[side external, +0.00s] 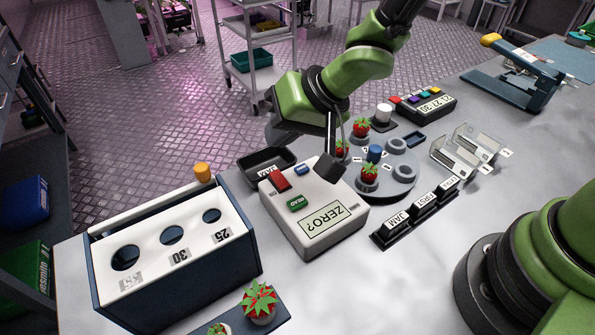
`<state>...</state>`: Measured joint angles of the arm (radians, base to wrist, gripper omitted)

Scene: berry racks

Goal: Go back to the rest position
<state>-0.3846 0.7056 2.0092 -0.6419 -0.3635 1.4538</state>
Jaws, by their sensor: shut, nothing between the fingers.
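My gripper (331,166) is at the end of my green arm, pointing down. It hangs over the right rear part of the white box with the "ZERO?" display (318,232), near the round grey plate with berries (392,186). Its fingers are dark and shut, with nothing between them. I cannot tell from this view how high the fingertips are above the box. My arm reaches in from the top of the picture.
A white-topped box with several holes (185,255) stands at the left. Strawberries (258,303) sit in front of it. A black label stand (416,214), clear card holders (466,148), a timer (424,103) and a blue device (513,78) stand to the right. Bare table shows at the front centre.

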